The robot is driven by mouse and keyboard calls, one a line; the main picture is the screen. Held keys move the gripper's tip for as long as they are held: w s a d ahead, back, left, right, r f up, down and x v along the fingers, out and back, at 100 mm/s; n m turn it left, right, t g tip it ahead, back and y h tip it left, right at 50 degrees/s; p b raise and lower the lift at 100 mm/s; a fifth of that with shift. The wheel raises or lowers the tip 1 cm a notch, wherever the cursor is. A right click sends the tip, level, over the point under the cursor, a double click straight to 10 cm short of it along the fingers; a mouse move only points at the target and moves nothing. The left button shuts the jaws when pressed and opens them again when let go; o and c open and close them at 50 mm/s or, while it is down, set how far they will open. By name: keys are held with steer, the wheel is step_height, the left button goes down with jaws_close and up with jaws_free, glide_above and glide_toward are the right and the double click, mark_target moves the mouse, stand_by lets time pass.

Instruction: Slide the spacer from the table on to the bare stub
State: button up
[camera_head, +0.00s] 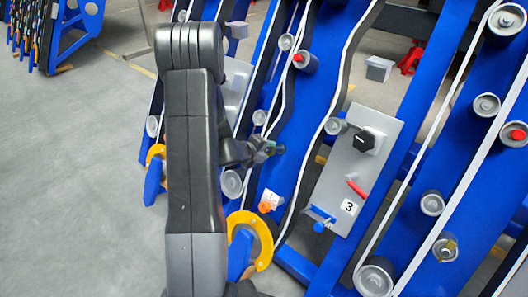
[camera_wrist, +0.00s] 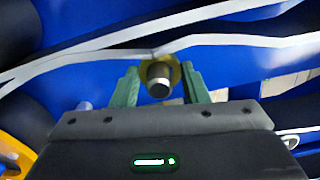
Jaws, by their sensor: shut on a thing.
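My gripper (camera_wrist: 160,82) shows in the wrist view with its two green fingers on either side of a brass-yellow ring, the spacer (camera_wrist: 174,68). It is shut on this ring. In the head view my gripper (camera_head: 272,149) is small beside a blue chassis plate, and the spacer and stub cannot be made out there.
White belts (camera_wrist: 235,41) run close past the fingers. Blue plates with several grey rollers (camera_head: 487,106) surround the gripper. A grey panel (camera_head: 338,190) with a black knob (camera_head: 363,141) and a red lever (camera_head: 357,189) is to the right. A yellow ring guard (camera_head: 263,240) is below. Grey floor is open at left.

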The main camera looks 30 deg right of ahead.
mark_target(272, 150)
steer(key=shift+b+x, duration=0.5)
steer(key=shift+x, duration=1.65)
steer(key=o, duration=1.1)
steer(key=shift+o, duration=0.2)
steer(key=shift+a, duration=0.15)
steer(key=p+v, duration=0.3)
steer(key=v, duration=1)
steer(key=shift+s+r, duration=0.2)
steer(key=shift+a, duration=0.15)
